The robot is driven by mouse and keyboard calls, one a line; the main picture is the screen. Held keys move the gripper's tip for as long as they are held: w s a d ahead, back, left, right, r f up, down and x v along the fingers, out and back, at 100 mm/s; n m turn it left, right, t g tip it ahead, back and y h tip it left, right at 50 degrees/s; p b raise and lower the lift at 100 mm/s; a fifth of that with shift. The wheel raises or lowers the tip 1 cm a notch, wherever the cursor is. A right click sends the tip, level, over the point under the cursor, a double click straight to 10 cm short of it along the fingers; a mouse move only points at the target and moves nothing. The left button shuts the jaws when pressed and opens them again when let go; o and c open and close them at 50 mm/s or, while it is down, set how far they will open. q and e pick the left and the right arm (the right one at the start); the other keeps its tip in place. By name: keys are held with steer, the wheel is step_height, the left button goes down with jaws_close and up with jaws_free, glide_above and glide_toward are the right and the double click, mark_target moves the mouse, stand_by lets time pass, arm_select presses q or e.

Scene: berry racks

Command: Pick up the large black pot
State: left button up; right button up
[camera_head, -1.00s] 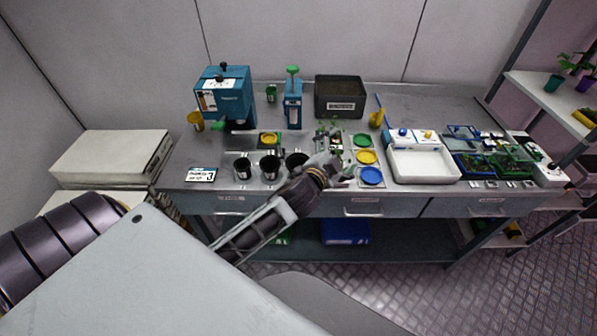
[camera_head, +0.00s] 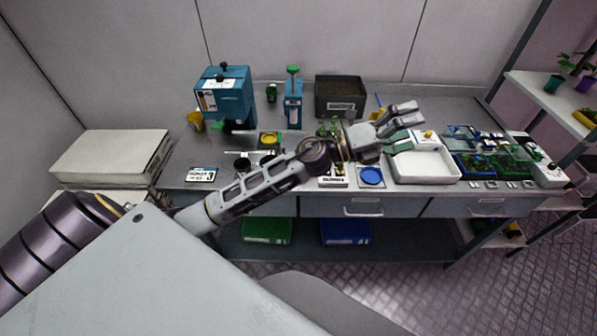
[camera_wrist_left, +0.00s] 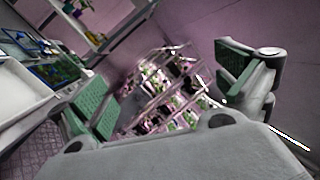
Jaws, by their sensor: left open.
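Black pots stand in a row near the front edge of the workbench. The rims of the left pot (camera_head: 242,163) and the middle pot (camera_head: 267,159) show above my left arm. The right pot, the widest-looking in the earlier view, is now hidden behind my arm. My left gripper (camera_head: 402,124) is open and empty, raised in front of the white tray to the right of the pots. In the left wrist view its green-padded fingers (camera_wrist_left: 168,88) are spread wide with nothing between them, and no pot shows there. My right gripper is not in view.
A blue machine (camera_head: 225,95), a blue hand press (camera_head: 293,102) and a dark soil bin (camera_head: 340,97) stand at the back. A white tray (camera_head: 425,168) is below the gripper. Plant racks (camera_wrist_left: 172,95) show in the wrist view.

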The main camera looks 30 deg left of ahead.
arm_select(q)
steer(key=s+d+f+m+g, duration=0.3)
steer(key=f+m+g, duration=0.2)
steer(key=m+g, duration=0.45)
steer(key=a+f+m+g+y, duration=0.2)
steer(key=a+f+m+y, duration=0.3)
steer(key=a+f+y, duration=0.25)
steer(key=w+a+g+y, duration=0.1)
steer(key=a+y, duration=0.9)
steer(key=a, duration=1.4)
steer(key=shift+w+a, duration=0.35)
steer(key=shift+a, duration=0.05)
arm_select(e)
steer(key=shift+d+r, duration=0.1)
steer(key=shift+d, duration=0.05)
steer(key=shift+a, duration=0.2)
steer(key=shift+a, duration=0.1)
